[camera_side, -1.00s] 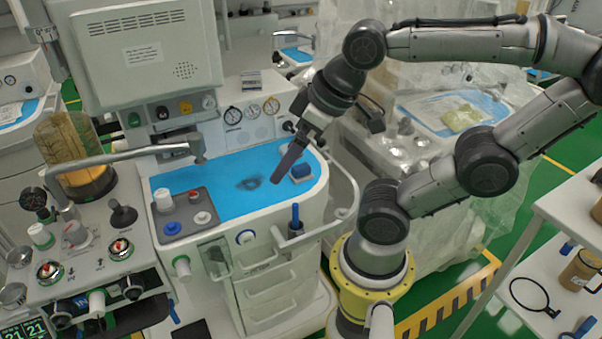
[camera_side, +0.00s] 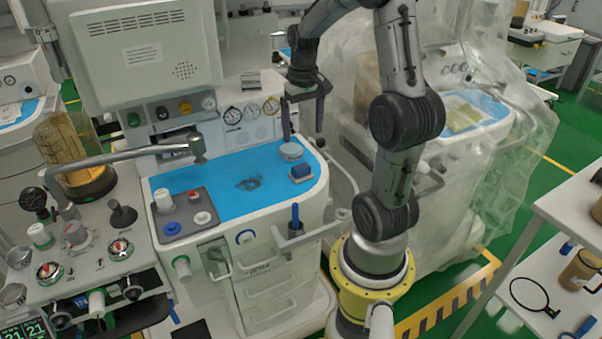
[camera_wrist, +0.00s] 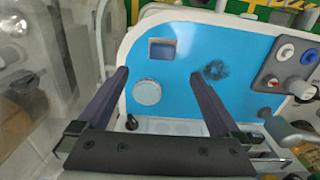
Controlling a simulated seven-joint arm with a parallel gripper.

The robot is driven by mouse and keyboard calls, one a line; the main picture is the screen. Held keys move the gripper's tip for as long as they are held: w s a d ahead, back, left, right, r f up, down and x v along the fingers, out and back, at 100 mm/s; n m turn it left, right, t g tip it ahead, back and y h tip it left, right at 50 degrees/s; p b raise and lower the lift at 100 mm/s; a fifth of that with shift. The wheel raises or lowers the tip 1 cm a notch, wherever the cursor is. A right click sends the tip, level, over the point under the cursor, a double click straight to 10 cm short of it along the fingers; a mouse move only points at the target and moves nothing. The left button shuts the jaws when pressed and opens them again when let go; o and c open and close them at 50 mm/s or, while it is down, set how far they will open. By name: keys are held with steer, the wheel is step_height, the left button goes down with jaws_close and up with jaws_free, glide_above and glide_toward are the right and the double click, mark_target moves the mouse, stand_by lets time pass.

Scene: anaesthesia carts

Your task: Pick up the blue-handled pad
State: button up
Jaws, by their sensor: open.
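The blue-handled pad (camera_side: 301,173) is a small pale block with a dark blue top, lying near the right end of the blue work surface (camera_side: 215,195). In the wrist view the pad (camera_wrist: 162,49) shows as a dark blue rectangle with a pale edge, ahead of the fingertips. My gripper (camera_side: 303,135) points down over the back right of the surface, behind and above the pad. In the wrist view my gripper (camera_wrist: 159,73) has the pad ahead of the gap, untouched.
A round grey disc (camera_side: 290,151) lies just behind the pad; in the wrist view the disc (camera_wrist: 147,92) appears between the fingers. A grey plate with knobs (camera_side: 185,212) is at the surface's left. A gauge panel (camera_side: 245,118) stands behind. The surface's middle is clear except a dark patch.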

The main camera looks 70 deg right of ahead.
mark_target(301, 166)
steer(key=f, duration=1.2)
steer(key=shift+w+a+f, duration=0.15)
steer(key=shift+w+f, duration=0.05)
steer(key=shift+f, duration=0.2)
steer(key=shift+c, duration=0.3)
steer(key=c, duration=1.2)
steer(key=shift+c, duration=0.2)
steer(key=shift+r, duration=0.2)
steer(key=shift+r, duration=0.65)
steer(key=s+a+r, duration=0.9)
steer(key=a+r, duration=0.1)
steer(key=r, duration=0.1)
steer(key=shift+s+r, duration=0.2)
steer(key=shift+s, duration=0.1)
